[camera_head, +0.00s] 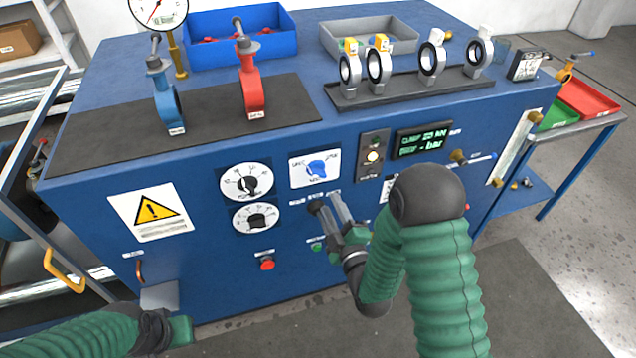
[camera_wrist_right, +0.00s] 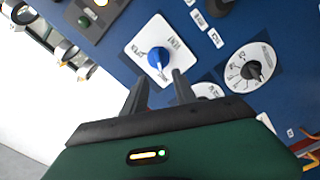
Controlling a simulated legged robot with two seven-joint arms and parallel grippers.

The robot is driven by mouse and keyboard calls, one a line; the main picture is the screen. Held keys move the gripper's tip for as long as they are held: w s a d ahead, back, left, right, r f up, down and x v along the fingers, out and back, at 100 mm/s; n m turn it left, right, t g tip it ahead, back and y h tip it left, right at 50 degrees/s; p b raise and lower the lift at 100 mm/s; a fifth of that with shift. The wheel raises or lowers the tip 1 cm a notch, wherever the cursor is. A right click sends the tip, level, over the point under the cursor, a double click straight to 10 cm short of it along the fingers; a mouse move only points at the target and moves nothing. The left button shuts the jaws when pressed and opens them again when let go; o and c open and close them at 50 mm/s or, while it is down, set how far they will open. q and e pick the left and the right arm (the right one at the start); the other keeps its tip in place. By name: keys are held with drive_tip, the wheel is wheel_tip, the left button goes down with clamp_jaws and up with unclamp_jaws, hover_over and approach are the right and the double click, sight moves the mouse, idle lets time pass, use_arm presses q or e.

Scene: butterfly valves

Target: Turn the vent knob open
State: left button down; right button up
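The vent knob (camera_head: 317,168) is blue and sits on a white plate (camera_head: 300,183) on the front of the blue cabinet. In the right wrist view the knob (camera_wrist_right: 158,59) lies just past the fingertips, and its plate (camera_wrist_right: 138,46) carries the words VENT and OPEN. My right gripper (camera_head: 327,203) is just below the plate in the head view. Its two fingers (camera_wrist_right: 160,82) are apart with nothing between them, and it looks clear of the knob. My left gripper (camera_head: 178,331) is low at the bottom left; its fingers cannot be made out.
Two round dials (camera_head: 246,182) (camera_head: 256,218) are left of the vent plate. A red button (camera_head: 267,263) is lower down. A lit switch panel (camera_head: 373,156) and a green display (camera_head: 423,142) are to the right. Valves (camera_head: 252,92) stand on the cabinet top.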

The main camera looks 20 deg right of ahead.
sight(318, 176)
drive_tip(key=w+p, duration=0.1)
drive_tip(key=w, duration=1)
drive_tip(key=shift+a+r, duration=0.1)
drive_tip(key=shift+a, duration=0.05)
clamp_jaws()
